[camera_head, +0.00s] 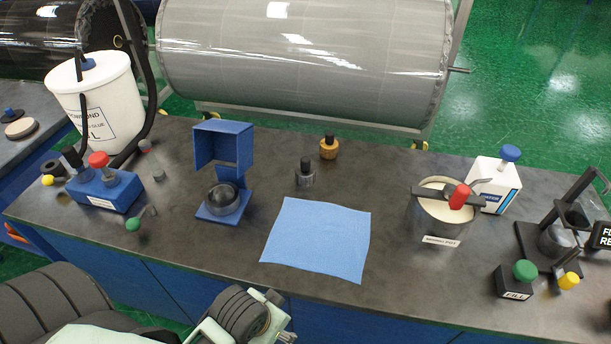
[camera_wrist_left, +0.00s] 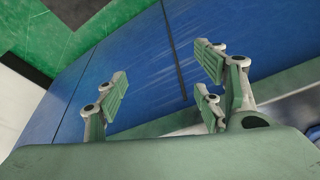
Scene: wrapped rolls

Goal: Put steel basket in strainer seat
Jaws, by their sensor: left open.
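My left gripper (camera_head: 276,316) is low at the bottom middle of the head view, in front of the bench edge and apart from everything on top. In the left wrist view its green-padded fingers (camera_wrist_left: 165,95) stand wide apart with nothing between them, facing the blue cabinet front. A blue stand (camera_head: 224,140) with a dark round metal cup (camera_head: 223,198) at its base stands left of centre. A black frame at the right holds a grey metal vessel (camera_head: 557,239). I cannot tell for certain which of these is the steel basket or the strainer seat. My right gripper is not seen.
A light blue cloth (camera_head: 318,240) lies flat mid-bench. A mixing pot (camera_head: 443,212), white jug (camera_head: 495,185) and FILL block (camera_head: 515,281) are right; a white bucket (camera_head: 98,105) and blue valve block (camera_head: 104,190) are left.

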